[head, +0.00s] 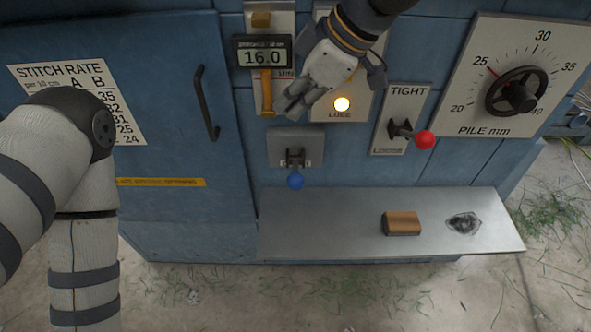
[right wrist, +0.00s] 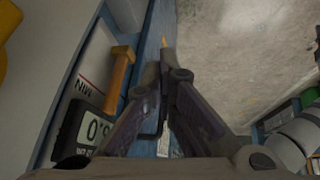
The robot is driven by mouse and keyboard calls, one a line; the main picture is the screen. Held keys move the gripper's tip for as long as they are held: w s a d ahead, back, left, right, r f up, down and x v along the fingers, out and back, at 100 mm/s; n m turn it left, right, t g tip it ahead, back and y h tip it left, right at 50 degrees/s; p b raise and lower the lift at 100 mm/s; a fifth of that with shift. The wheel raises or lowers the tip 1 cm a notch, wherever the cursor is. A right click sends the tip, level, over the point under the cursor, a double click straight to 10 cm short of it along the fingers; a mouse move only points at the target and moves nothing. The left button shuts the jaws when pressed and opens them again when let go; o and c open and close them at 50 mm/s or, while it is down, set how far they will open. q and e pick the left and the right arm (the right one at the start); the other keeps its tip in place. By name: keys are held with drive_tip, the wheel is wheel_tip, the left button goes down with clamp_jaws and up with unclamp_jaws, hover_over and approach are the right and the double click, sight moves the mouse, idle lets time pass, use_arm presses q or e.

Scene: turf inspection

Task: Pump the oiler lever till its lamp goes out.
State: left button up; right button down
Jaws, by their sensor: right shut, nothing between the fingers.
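The lamp (head: 342,104) glows bright yellow-white on the plate marked LUBE (head: 352,75). My right gripper (head: 288,108) comes down from above, in front of the cabinet and left of the lamp. It is shut with nothing between its fingers; the closed fingers also show in the right wrist view (right wrist: 167,68). My right arm covers part of the LUBE plate. My left gripper is out of view.
A yellow handle (head: 266,95) hangs under a display reading 16.0 (head: 262,54), close left of my right gripper. A red-knobbed lever (head: 425,140) and a pile handwheel (head: 516,92) are to the right. A shelf (head: 340,224) below carries a wooden block (head: 401,223).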

hover_over(296, 170)
drive_tip(key=s, duration=0.2)
drive_tip(key=f, duration=0.7)
drive_tip(key=shift+w+a+f, duration=0.1)
drive_tip(key=shift+a+f, duration=0.1)
drive_tip(key=shift+a, duration=0.1)
drive_tip(key=shift+f, duration=0.1)
idle(0.7)
drive_tip(key=shift+f, duration=0.25)
